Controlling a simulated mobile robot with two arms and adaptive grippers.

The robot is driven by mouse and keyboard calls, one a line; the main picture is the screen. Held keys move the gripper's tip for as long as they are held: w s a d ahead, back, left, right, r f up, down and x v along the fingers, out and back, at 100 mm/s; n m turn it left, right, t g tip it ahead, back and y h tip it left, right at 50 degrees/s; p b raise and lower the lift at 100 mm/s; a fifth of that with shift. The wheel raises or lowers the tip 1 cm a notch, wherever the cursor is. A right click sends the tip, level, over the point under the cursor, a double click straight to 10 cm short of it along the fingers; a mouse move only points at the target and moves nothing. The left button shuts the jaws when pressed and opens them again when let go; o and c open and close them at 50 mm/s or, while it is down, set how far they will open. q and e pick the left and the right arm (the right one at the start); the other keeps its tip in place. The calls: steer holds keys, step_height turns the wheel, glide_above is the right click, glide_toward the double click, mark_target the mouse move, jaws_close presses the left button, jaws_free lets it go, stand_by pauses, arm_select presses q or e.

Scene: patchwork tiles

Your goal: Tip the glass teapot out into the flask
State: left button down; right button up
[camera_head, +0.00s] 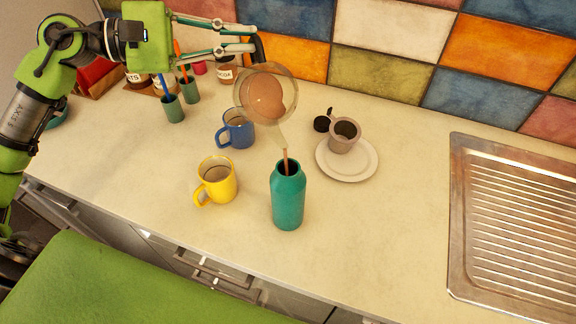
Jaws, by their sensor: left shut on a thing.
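The glass teapot (263,97) is held in the air and tilted, with brown liquid inside and its spout pointing down. My left gripper (252,44) is shut on the teapot's dark handle. A thin brown stream (286,157) runs from the spout tip into the mouth of the green flask (288,198). The flask stands upright and open on the counter, below the spout. My right gripper is not in view.
A yellow mug (216,181) and a blue mug (237,130) stand left of the flask. A grey cup (344,134) sits on a white saucer (347,166) to the right. Jars and holders stand at the back left. The counter before the metal drainboard (515,220) is clear.

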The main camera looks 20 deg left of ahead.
arm_select(q)
steer(key=shift+s+d+r+m+y+b, duration=0.15)
steer(key=shift+s+d+r+m+b, duration=0.2)
steer(key=shift+r+b, duration=0.2)
steer(key=shift+s+d+r+m+y+b, duration=0.2)
steer(key=shift+s+r+m+b, duration=0.2)
steer(key=shift+b, duration=0.15)
steer(key=shift+w+a+n+p, duration=0.15)
steer(key=shift+n+p, duration=0.1)
steer(key=shift+p, duration=0.15)
steer(key=shift+w+a+f+n+p, duration=0.35)
steer(key=shift+w+n+p, duration=0.2)
steer(key=shift+p, duration=0.7)
steer(key=w+a+f+n+h+b, duration=0.1)
steer(key=w+a+f+n+b, duration=0.1)
steer(key=f, duration=0.4)
steer(key=w+a+f+n+b, duration=0.3)
steer(key=w+f+n+b, duration=0.1)
steer(key=f, duration=0.2)
steer(key=w+a+f+n+h+b, duration=0.1)
steer(key=w+a+f+n+b, duration=0.1)
steer(key=f, duration=0.5)
steer(key=shift+w+a+n+h+b, duration=0.3)
steer(key=shift+w+n+b, duration=0.25)
steer(key=shift+n+b, duration=0.5)
steer(key=shift+s, duration=0.1)
